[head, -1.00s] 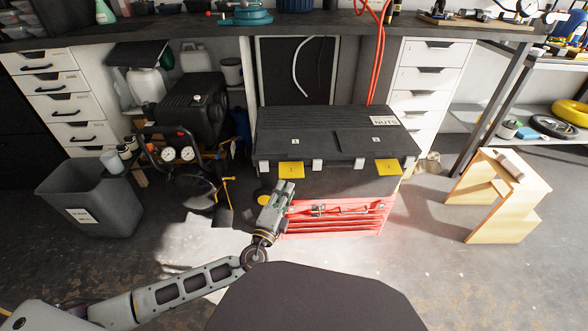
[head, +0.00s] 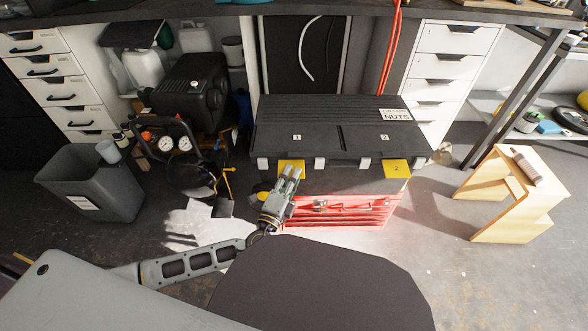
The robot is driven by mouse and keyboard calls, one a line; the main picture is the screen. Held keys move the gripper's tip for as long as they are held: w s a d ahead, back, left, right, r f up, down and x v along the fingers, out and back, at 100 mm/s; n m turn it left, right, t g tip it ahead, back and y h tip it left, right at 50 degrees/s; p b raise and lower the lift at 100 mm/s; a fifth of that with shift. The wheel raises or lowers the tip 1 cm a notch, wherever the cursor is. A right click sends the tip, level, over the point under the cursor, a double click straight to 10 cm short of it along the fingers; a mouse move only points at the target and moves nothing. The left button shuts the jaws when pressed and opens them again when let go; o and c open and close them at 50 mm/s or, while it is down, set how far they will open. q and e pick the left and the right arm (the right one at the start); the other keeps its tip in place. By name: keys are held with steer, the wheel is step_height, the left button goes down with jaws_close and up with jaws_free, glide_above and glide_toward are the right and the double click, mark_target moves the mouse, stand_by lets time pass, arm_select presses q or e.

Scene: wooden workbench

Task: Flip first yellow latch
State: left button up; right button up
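A black toolbox (head: 330,142) with a ribbed lid marked 1 and 2 stands on a red drawer chest. The first yellow latch (head: 284,164) is on its front edge at left, below the mark 1. A second yellow latch (head: 396,168) is at right. Both look like flat plates along the lid edge. My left gripper (head: 291,172) is at the first latch and covers its lower part. Its two fingers point up toward the box. Their gap is too small to judge, and I cannot tell whether they touch the latch. My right gripper is out of view.
The red drawer chest (head: 370,212) is under the toolbox. A grey bin (head: 90,190) and a black compressor (head: 188,95) are at left. A wooden step stool (head: 515,195) is at right. The workbench (head: 200,14) runs along the back. Floor is clear between chest and stool.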

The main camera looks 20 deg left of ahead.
arm_select(q)
steer(key=shift+w, duration=0.2)
steer(key=shift+c, duration=0.4)
jaws_close()
